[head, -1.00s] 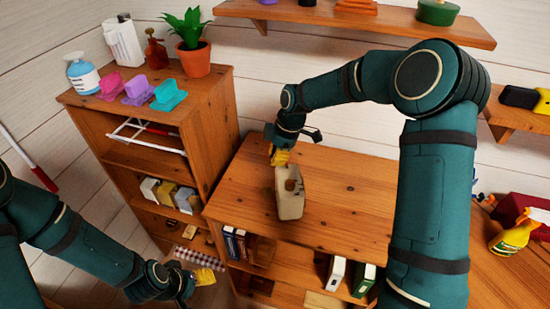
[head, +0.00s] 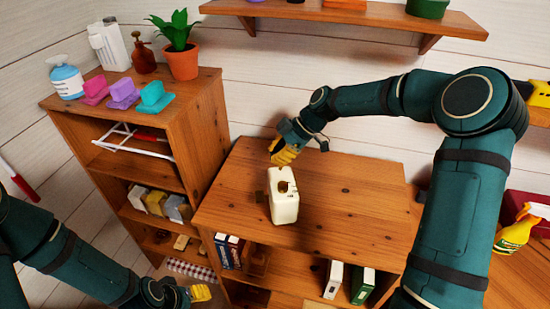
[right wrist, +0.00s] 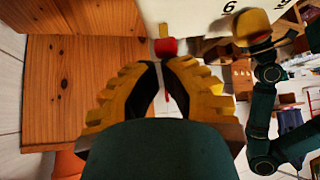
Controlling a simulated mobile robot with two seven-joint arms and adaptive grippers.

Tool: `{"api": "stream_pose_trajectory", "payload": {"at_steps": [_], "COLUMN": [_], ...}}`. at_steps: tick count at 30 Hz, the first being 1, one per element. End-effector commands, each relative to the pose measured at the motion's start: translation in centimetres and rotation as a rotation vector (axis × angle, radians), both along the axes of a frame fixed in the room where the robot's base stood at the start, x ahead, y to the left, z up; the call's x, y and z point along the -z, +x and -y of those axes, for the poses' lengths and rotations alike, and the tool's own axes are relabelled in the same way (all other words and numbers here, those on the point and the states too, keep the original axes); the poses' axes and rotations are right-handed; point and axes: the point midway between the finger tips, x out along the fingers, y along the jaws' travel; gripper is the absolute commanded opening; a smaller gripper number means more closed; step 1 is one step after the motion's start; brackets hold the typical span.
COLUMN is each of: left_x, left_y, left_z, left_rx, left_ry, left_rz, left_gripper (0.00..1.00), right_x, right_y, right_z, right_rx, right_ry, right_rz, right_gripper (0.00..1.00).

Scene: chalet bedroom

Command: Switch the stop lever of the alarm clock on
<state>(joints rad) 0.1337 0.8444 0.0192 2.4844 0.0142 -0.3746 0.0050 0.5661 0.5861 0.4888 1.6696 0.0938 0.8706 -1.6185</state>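The alarm clock (head: 285,210) is a cream box with a round brown part, standing on the low wooden cabinet in the head view. A small red piece, apparently the stop lever (right wrist: 167,47), sticks out just beyond my right fingertips. My right gripper (head: 283,157) is behind the clock, its yellow fingers brought together with nothing between them (right wrist: 161,66). My left gripper (head: 201,292) is low at the left, away from the clock; its opening is unclear.
The cabinet top (head: 350,215) is clear around the clock. A taller shelf (head: 205,110) stands at the left with a potted plant (head: 181,55) on it. A wall shelf (head: 360,17) runs above. Books (head: 362,285) sit below, and a yellow spray bottle (head: 517,235) stands at the right.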

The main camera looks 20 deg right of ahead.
Motion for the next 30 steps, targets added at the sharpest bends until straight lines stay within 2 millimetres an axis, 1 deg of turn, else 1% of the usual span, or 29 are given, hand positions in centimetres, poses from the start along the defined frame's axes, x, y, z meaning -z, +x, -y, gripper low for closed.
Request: {"api": "stream_pose_trajectory", "payload": {"at_steps": [4,12,24,30], "left_x": [0.4,0.3,-0.3,-0.3], "left_y": [0.0,0.0,0.0,0.0], "left_z": [0.0,0.0,0.0,0.0], "left_rx": [0.0,0.0,0.001,0.001], "left_ry": [0.001,0.001,0.0,0.0], "left_rz": [0.0,0.0,0.0,0.0], "left_gripper": [0.6,0.6,0.6,0.6], "right_x": [0.0,-0.1,-1.5,-1.6], "right_y": [0.0,0.0,0.0,0.0], "right_z": [0.2,0.2,0.1,0.1], "right_rx": [0.001,0.0,0.0,0.0], "right_ry": [-0.001,-0.001,-0.001,-0.001], "right_rz": [0.001,0.0,-0.002,-0.002], "right_gripper": [0.0,0.0,0.0,0.0]}}
